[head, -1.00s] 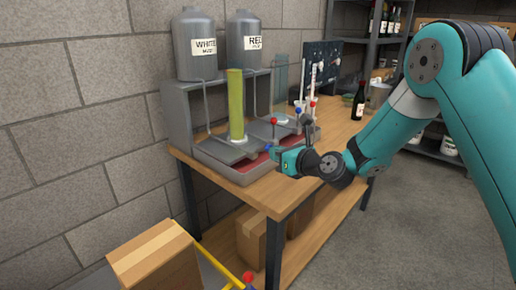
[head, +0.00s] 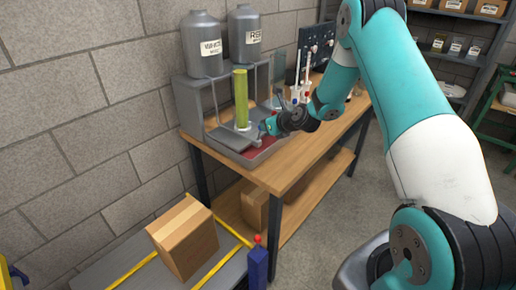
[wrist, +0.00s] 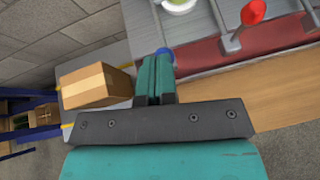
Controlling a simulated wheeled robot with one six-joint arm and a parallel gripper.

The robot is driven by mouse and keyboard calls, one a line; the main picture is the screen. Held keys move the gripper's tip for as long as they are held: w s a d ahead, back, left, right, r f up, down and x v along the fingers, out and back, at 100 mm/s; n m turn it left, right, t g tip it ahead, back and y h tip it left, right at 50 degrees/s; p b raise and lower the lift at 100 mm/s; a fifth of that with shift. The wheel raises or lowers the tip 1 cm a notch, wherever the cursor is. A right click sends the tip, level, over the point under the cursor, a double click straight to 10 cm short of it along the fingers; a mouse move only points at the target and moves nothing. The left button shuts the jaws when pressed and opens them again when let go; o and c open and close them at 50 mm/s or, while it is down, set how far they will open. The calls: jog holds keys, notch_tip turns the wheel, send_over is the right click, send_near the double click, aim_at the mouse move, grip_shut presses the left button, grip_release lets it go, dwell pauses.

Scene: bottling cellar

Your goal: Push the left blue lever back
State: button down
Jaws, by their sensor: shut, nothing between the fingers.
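The left blue lever's round knob (wrist: 164,52) shows in the wrist view just beyond my fingertips, partly hidden by them; its stem is hidden. My gripper (wrist: 157,64) is shut and empty, its teal fingers at or very close to the knob; I cannot tell if they touch. In the head view my gripper (head: 267,127) is at the front left of the grey filling machine (head: 193,105), over its red front edge. A red-knobbed lever (wrist: 252,13) stands to the right of the blue knob in the wrist view.
A yellow-green cylinder (head: 241,98) stands on the machine's left side, below two grey tanks (head: 203,45). The wooden table (head: 281,164) has bare room in front. A cardboard box (head: 184,238) sits on a grey surface at lower left.

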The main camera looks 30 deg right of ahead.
jog(key=shift+w+r+p, duration=0.15)
jog(key=shift+r+p, duration=0.55)
jog(key=shift+r, duration=0.2)
jog(key=w+r+b+v, duration=0.1)
jog(key=v, duration=1.2)
jog(key=shift+a+r, duration=0.3)
jog(key=shift+a, duration=0.05)
